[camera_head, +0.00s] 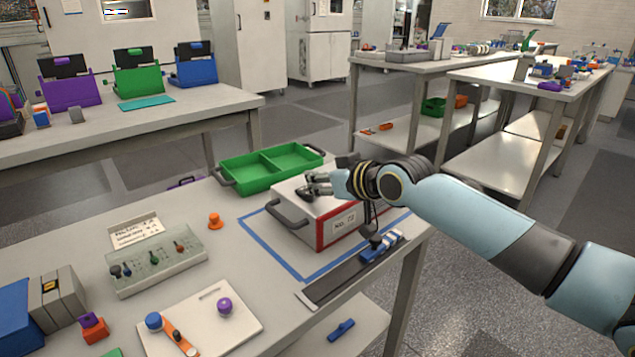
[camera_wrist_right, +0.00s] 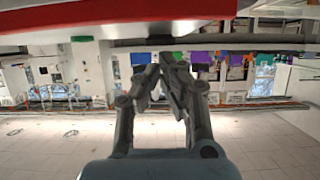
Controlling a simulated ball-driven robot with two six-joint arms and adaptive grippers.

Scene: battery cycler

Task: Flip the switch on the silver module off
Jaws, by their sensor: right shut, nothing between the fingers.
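A silver-white box module (camera_head: 295,206) with a red-edged front, a numbered label and a dark handle stands inside a blue tape outline on the table. My right gripper (camera_head: 308,190) is at the top of this module, near its back, with its fingers shut and empty. I cannot tell whether they touch it. In the wrist view, the right gripper's fingertips (camera_wrist_right: 167,60) meet below a white surface with a red edge (camera_wrist_right: 120,28), which looks like the module. I cannot make out a switch; my gripper and arm hide part of the module. My left gripper is not in view.
A green two-part tray (camera_head: 268,167) lies behind the module. A dark rail with blue clips (camera_head: 350,271) lies in front. A board with small knobs (camera_head: 155,262), an orange knob (camera_head: 214,221) and a white plate (camera_head: 200,318) are to the left.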

